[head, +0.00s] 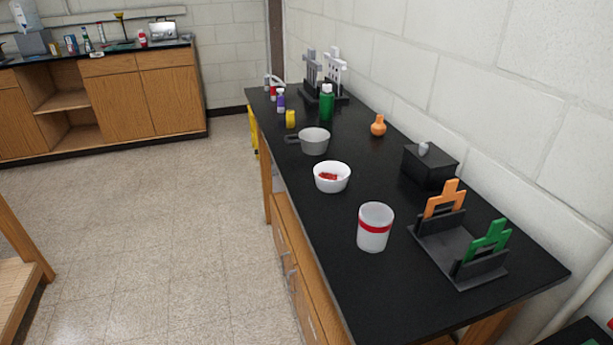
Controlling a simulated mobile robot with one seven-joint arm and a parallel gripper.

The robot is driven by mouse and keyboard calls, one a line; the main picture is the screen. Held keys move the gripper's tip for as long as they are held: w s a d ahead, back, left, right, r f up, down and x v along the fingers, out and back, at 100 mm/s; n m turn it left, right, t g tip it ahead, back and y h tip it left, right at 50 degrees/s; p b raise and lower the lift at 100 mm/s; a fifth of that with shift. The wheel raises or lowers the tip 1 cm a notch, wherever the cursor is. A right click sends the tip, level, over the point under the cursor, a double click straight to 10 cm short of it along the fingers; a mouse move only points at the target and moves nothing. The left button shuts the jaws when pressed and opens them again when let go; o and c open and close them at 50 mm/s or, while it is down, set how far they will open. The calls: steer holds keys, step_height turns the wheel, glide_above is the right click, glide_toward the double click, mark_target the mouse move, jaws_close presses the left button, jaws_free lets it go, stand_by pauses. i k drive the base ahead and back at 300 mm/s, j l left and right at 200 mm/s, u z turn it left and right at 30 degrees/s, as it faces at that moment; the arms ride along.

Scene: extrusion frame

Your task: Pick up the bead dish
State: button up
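The bead dish appears to be the white round bowl (332,184) with small red pieces inside. It sits upright on the black bench top (305,215), near its left edge. A grey pan with a handle (314,142) stands behind it, and a white cup with a red band (374,228) stands in front of it to the right. My gripper is not in view.
A black rack with orange and green pieces (459,262), a black box (430,167) and an orange flask (378,126) stand along the wall side. Several bottles, including a green one (327,103), stand at the far end. Open floor (150,240) lies left.

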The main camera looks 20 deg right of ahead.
mark_target(342, 170)
steer(key=i+j+z, duration=0.2)
steer(key=j, duration=0.15)
steer(key=i+j+z, duration=0.25)
steer(key=j, duration=0.15)
steer(key=i+j+z, duration=0.2)
steer(key=j, duration=0.2)
steer(key=i+j+z, duration=0.1)
steer(key=i+z, duration=0.2)
steer(key=i+j+z, duration=0.25)
steer(key=i, duration=0.2)
steer(key=l, duration=0.1)
